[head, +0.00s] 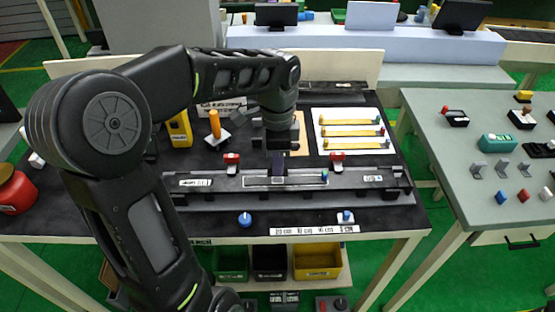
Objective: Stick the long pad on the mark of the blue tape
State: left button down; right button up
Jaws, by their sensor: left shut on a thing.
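My left gripper (278,150) reaches down over the middle of the dark trim bar (365,181) on the table. It is shut on a small dark pad (278,166), upright and partly hidden by the fingers; its full length cannot be told. Below it, a thin strip with a pale outline (255,181) lies along the bar, with a small blue-green end piece (324,176) at its right. I cannot tell whether the pad touches the strip. My right gripper is not in view.
Red clamps (231,158) stand behind the bar. A white sheet (350,114) carries yellow strips with coloured ends at back right. A yellow tool (179,130) and an orange-handled tool (214,124) stand at left. A blue knob (245,219) is in front. A grey side table (455,160) stands at right.

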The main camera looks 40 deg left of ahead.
pick_arm(q)
jog(key=shift+f+b, duration=0.55)
jog(key=shift+f, duration=0.55)
jog(key=shift+f, duration=0.25)
dwell(1.1)
jog(key=c, duration=1.5)
grip_release()
notch_tip(320, 180, up, 8)
jog(key=shift+f+b, duration=0.1)
jog(key=shift+b, duration=0.2)
